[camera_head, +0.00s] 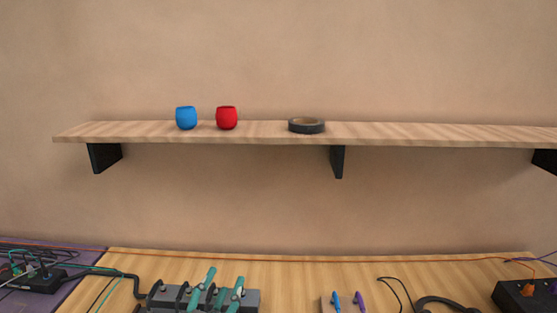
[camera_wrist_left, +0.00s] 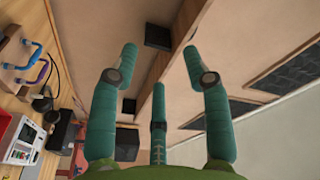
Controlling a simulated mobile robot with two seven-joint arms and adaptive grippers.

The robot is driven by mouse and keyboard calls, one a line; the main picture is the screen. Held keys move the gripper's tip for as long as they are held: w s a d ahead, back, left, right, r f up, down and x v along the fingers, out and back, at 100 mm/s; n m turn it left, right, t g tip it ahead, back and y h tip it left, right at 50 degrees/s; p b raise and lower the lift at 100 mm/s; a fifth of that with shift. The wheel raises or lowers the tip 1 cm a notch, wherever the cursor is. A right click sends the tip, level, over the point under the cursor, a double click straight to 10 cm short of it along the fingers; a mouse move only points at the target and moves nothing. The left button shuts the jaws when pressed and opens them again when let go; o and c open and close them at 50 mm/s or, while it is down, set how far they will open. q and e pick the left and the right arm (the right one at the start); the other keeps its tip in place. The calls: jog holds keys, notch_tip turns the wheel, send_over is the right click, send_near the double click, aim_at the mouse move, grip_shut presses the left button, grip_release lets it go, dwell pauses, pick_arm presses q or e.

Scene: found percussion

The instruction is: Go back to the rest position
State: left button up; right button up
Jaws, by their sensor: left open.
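My left gripper (camera_head: 223,284) shows low in the head view, left of centre, as teal fingers in front of a grey device on the table. It is well below the shelf. In the left wrist view its three teal fingers (camera_wrist_left: 159,66) are spread apart with nothing between them, so it is open and empty. The rest of my left arm is out of view. My right gripper is in neither view.
A wooden shelf (camera_head: 420,134) on the wall holds a blue cup (camera_head: 186,118), a red cup (camera_head: 227,118) and a dark tape roll (camera_head: 307,127). The table (camera_head: 290,270) below carries a grey device (camera_head: 167,299), cables and a black box (camera_head: 515,297). The wall between is clear.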

pick_arm(q)
jog(key=s+a+f+n+g+y, duration=0.2)
jog(key=s+a+f+n+g, duration=0.15)
jog(key=f, duration=0.45)
jog(key=s+a+f+n+g+y, duration=0.2)
jog(key=s+a+f+n+g, duration=0.15)
jog(key=f, duration=0.55)
jog(key=s+a+f+n+g, duration=0.1)
jog(key=s+f+g, duration=0.35)
jog(key=s, duration=0.35)
jog(key=s+a+f+n+g, duration=0.1)
jog(key=s+f+g, duration=0.2)
jog(key=s+f, duration=0.3)
jog(key=s+f+g+b, duration=0.1)
jog(key=s+f+b, duration=0.15)
jog(key=f, duration=1.05)
jog(key=s+f+g+b, duration=0.1)
jog(key=s+f+b, duration=0.15)
jog(key=f, duration=1.15)
jog(key=s+a+f+b, duration=0.1)
jog(key=s+f+b, duration=0.1)
jog(key=s+f, duration=0.5)
jog(key=s+a+f+g+b, duration=0.1)
jog(key=s+a+f+b, duration=0.1)
jog(key=s+f, duration=0.6)
notch_tip(320, 180, down, 4)
jog(key=shift+s+f+m+b, duration=0.15)
jog(key=shift+s+m+b, duration=0.15)
jog(key=shift+b, duration=0.2)
